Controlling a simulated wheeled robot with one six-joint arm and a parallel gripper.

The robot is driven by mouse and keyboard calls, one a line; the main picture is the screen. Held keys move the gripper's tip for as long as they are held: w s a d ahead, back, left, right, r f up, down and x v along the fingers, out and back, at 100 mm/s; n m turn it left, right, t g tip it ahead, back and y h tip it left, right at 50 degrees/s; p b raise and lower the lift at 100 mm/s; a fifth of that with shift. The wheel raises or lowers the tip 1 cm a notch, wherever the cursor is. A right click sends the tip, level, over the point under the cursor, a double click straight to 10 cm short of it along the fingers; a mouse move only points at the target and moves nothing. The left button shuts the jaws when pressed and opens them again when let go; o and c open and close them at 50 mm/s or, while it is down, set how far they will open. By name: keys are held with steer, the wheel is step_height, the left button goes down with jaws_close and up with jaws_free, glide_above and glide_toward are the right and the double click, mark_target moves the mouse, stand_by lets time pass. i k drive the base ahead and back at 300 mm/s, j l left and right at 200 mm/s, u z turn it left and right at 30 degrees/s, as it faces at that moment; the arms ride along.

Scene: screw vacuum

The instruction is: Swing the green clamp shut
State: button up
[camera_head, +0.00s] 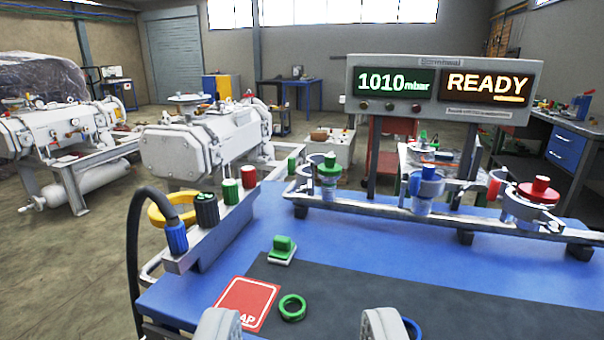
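The green station stands at the left end of the metal rail. It has a green cap (329,168) on a clear jar and a metal clamp (309,184) around it. A small green grip (291,166) shows at the clamp's left side. The clamp is small in the picture, and I cannot tell whether it is open or closed. My gripper (300,328) shows at the bottom edge, its two grey fingers wide apart with nothing held between them. It is well in front of the clamp and not touching it.
The blue station (426,186) and red station (535,195) share the rail (450,215). The display (443,88) reads 1010 mbar and READY. A green block (283,249), green ring (292,308) and red card (247,303) lie on the table. A bracket with caps (215,228) stands left.

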mark_target(303, 172)
steer(key=j+z, duration=0.3)
steer(key=j, duration=0.35)
steer(key=j+z, duration=0.25)
steer(key=j, duration=0.4)
steer(key=i+j, duration=0.1)
steer(key=i, duration=0.35)
steer(key=i+j, duration=0.1)
steer(key=i, duration=0.35)
